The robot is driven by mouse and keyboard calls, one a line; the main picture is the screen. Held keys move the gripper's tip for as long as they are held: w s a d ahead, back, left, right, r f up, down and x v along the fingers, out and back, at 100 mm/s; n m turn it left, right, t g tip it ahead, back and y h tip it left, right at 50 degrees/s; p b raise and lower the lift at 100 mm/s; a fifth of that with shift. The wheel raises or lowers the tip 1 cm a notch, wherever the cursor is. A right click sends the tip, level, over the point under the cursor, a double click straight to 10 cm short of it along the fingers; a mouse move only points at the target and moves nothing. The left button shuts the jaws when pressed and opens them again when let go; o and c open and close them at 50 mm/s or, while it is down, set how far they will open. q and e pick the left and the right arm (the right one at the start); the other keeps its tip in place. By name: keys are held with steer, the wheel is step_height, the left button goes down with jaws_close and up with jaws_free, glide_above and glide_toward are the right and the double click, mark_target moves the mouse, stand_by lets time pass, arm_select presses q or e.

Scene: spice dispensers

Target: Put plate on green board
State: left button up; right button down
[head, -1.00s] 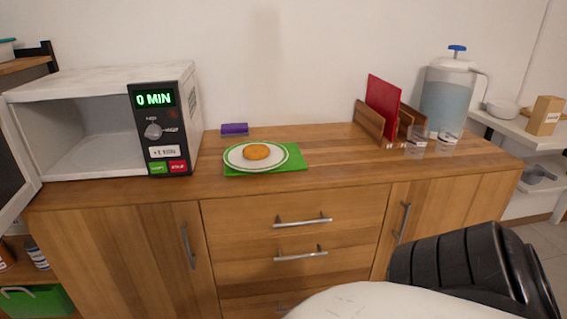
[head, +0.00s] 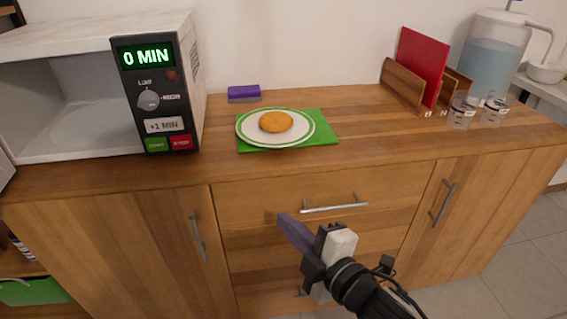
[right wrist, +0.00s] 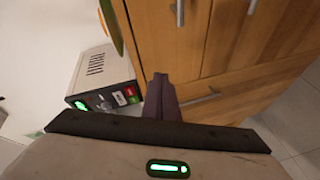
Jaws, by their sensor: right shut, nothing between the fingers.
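A white plate with a green rim (head: 251,131) lies on the green board (head: 322,135) on the wooden counter. A round golden-brown food piece (head: 276,121) sits on the plate. The plate covers the board's left part and reaches its left edge. My right gripper (head: 285,222) is shut and empty, in front of the drawers and below the counter top, apart from the plate. Its purple fingers are pressed together in the right wrist view (right wrist: 160,90). My left gripper is in no view.
An open microwave (head: 70,100) showing "0 MIN" stands on the counter at left. A purple sponge (head: 244,92) lies behind the plate. A red board in a wooden rack (head: 418,65), two glasses (head: 461,110) and a water pitcher (head: 491,55) stand at right. Drawer handles (head: 334,208) stick out.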

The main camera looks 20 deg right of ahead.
mark_target(277, 168)
step_height(277, 168, up, 7)
steer(key=w+n+t, duration=0.2)
steer(key=n, duration=0.2)
steer(key=w, duration=0.9)
steer(key=shift+w+a+b, duration=0.2)
steer(key=shift+a+b, duration=0.15)
steer(key=d, duration=0.1)
steer(key=w+d, duration=0.1)
steer(key=d, duration=0.1)
steer(key=shift+d, duration=0.1)
steer(key=shift+w+d, duration=0.2)
steer(key=shift+d, duration=0.1)
